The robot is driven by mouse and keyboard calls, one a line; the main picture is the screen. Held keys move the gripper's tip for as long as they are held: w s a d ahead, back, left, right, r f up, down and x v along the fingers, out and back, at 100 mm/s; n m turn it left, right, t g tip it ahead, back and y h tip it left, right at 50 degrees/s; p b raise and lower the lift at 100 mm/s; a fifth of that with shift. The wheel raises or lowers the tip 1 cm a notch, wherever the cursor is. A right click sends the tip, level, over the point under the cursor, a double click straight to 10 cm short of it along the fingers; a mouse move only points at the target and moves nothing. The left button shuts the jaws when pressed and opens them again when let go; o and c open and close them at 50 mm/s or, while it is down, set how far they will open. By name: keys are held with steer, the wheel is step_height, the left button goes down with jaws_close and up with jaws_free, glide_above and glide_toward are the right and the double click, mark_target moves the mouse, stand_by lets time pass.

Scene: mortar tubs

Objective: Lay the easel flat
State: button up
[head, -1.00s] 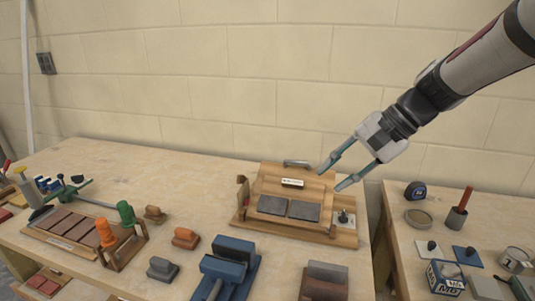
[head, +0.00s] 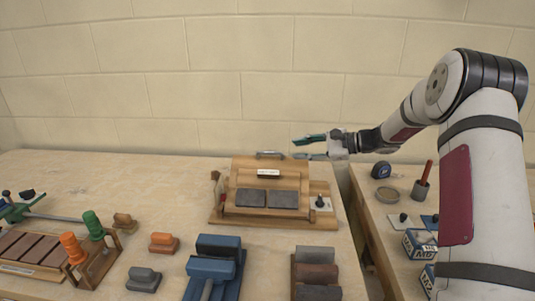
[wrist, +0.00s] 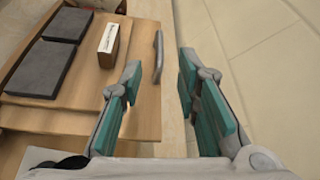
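The easel is a tilted wooden board (head: 236,176) on a wooden base (head: 225,219), with two dark grey tiles and a white-faced block on its face. A grey handle (head: 269,154) sits at its top edge; it also shows in the wrist view (wrist: 158,56). My gripper (head: 296,148) is level, just right of the handle, its teal fingers pointing left. In the wrist view my gripper (wrist: 160,68) is open and empty. The handle lies ahead, lined up with the gap between the fingertips, and appears clear of both fingers.
A small plate with a black knob (head: 320,203) sits on the base's right side. Blue blocks (head: 215,268) and a stack of grey and brown blocks (head: 316,272) stand in front. A gap separates this table from the right table (head: 376,215). The wall is close behind.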

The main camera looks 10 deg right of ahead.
mark_target(272, 152)
steer(key=x, duration=1.1)
steer(key=shift+a+f, duration=0.1)
steer(key=shift+a, duration=0.05)
jaws_close()
